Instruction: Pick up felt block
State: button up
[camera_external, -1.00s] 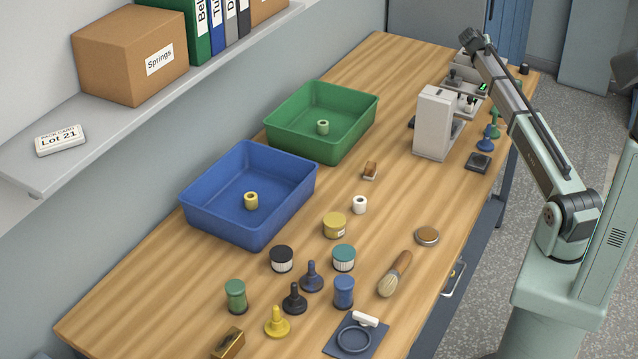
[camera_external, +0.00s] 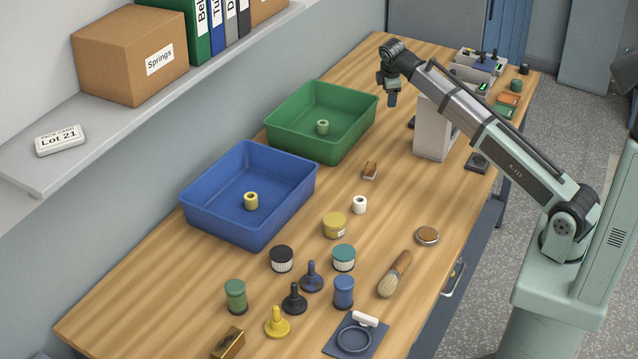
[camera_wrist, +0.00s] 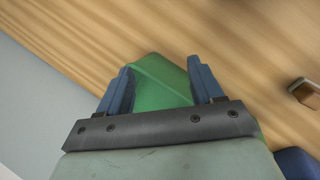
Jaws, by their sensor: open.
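A small brown block with a pale lower layer (camera_external: 370,171), which looks like the felt block, lies on the bench right of the green tray. It also shows at the right edge of the wrist view (camera_wrist: 305,93). My gripper (camera_external: 392,98) is high over the back of the bench, near the far right corner of the green tray, pointing down. Its blue fingers (camera_wrist: 162,78) are apart in the wrist view, with nothing held between them. The green tray shows behind and between the fingers, well below. The block is clear of my gripper.
The green tray (camera_external: 352,129) and blue tray (camera_external: 280,222) stand along the wall side, each with a spool inside. A white cylinder (camera_external: 360,204) and yellow tin (camera_external: 334,226) sit nearer. A grey upright machine (camera_external: 430,139) stands right of the block, under my arm.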

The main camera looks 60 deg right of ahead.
jog(key=s+a+n+y, duration=0.15)
jog(key=a+n, duration=0.35)
jog(key=a, duration=0.6)
jog(key=n+g+y, duration=0.2)
jog(key=n+y, duration=0.1)
jog(key=n, duration=0.5)
send_over(371, 164)
jog(key=shift+h, duration=0.25)
jog(key=shift+a+f, duration=0.15)
jog(key=shift+f, duration=6.7)
jog(key=c, duration=1.1)
jog(key=shift+r, duration=0.15)
